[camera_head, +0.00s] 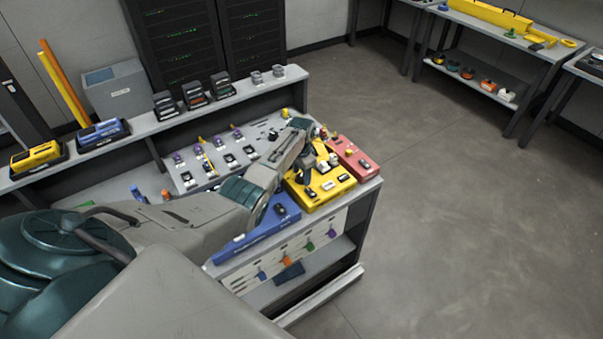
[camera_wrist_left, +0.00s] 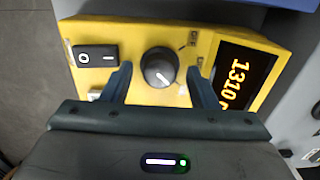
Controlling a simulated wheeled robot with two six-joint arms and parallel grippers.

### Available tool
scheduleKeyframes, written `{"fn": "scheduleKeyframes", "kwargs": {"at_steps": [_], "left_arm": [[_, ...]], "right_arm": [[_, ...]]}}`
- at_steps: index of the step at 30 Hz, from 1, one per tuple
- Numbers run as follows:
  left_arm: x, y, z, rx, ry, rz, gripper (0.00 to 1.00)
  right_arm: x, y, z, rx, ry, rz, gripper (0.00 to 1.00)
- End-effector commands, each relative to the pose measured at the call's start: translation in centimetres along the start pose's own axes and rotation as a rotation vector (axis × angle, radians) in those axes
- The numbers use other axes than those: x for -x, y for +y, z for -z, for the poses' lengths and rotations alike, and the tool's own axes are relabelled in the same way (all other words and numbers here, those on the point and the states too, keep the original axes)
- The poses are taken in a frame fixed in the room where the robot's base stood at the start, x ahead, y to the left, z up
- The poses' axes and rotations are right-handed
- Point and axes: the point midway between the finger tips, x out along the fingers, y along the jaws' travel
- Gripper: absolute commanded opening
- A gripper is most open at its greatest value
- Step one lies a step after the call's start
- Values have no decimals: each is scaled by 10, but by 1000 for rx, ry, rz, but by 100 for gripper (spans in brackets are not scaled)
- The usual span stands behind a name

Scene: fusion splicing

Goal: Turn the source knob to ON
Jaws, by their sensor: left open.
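The source is a yellow box (camera_wrist_left: 140,28) with a round black knob (camera_wrist_left: 158,66), a black rocker switch (camera_wrist_left: 96,56) and a lit display (camera_wrist_left: 242,78) reading 1310. My left gripper (camera_wrist_left: 159,72) is open, one finger on each side of the knob, with gaps visible. In the head view, yellow equipment (camera_head: 330,188) sits at the bench's right end under my left arm, which hides the knob. My right gripper is not in view.
A red box (camera_head: 352,157) stands at the bench's right end, with a blue box (camera_head: 250,236) nearer the front. A raised shelf (camera_head: 230,101) runs along the back.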

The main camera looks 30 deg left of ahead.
Motion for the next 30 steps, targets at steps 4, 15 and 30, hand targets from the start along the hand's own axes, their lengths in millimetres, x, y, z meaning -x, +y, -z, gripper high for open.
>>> {"fn": "scheduleKeyframes", "kwargs": {"at_steps": [4, 15, 30], "left_arm": [[2, 0, 0, 0, 0, 0, 54], [51, -1, 0, 0, 3, 4, 54], [108, 0, 0, 0, 0, 0, 54]], "right_arm": [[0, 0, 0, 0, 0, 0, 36], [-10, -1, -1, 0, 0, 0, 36], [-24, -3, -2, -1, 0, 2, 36]]}}
